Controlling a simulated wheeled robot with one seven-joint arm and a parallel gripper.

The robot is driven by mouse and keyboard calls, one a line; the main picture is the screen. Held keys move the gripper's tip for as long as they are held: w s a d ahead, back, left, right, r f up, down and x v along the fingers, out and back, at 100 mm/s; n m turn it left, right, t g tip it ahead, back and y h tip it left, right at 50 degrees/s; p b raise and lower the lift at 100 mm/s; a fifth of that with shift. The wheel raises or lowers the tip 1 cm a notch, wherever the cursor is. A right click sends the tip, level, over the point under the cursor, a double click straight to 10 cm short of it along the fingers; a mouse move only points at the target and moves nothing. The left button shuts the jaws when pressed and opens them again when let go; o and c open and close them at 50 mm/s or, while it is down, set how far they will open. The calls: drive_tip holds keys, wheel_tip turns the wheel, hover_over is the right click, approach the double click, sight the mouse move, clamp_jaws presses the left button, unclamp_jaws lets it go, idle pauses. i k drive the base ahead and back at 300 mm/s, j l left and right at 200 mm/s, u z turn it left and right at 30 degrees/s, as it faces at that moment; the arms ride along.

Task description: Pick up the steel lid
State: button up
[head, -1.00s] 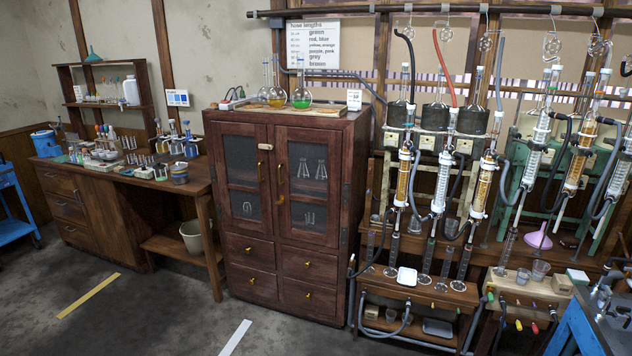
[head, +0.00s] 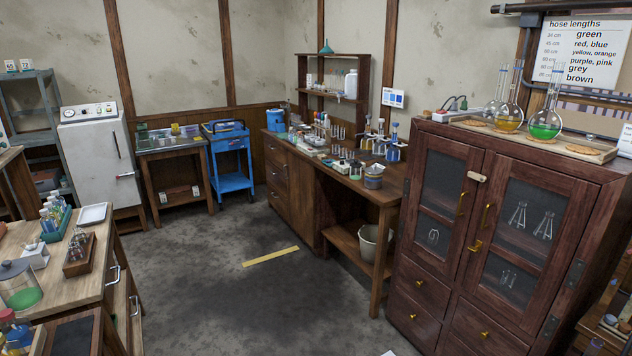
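I cannot pick out the steel lid for certain. A glass jar (head: 20,292) with green contents stands at the left edge of the head view, on the near wooden bench. A grey cover with a small knob (head: 14,268) sits on top of it; I cannot tell whether it is steel. My gripper is not in view.
A wooden bench (head: 95,262) with racks and a white tray (head: 92,213) is at left. A white cabinet (head: 97,155), blue cart (head: 229,160), wooden desk (head: 385,190) and dark red cupboard (head: 410,275) line the walls. The grey floor (head: 215,270) between is clear.

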sight(373, 169)
drive_tip(key=i+j+u, duration=0.15)
drive_tip(key=i+u, duration=0.3)
drive_tip(key=i+l+u, duration=0.1)
drive_tip(key=i+u, duration=0.35)
drive_tip(key=i, duration=0.25)
drive_tip(key=i+z, duration=0.2)
drive_tip(key=i, duration=0.3)
drive_tip(key=i+z, duration=0.2)
drive_tip(key=i, duration=0.35)
drive_tip(key=i+j+z, duration=0.15)
drive_tip(key=i, duration=0.35)
drive_tip(key=i+j+z, duration=0.2)
drive_tip(key=i, duration=0.3)
drive_tip(key=i+z, duration=0.3)
drive_tip(key=i, duration=0.15)
drive_tip(key=i+j+z, duration=0.15)
drive_tip(key=i+z, duration=0.2)
drive_tip(key=i+j+z, duration=0.3)
drive_tip(key=i, duration=0.2)
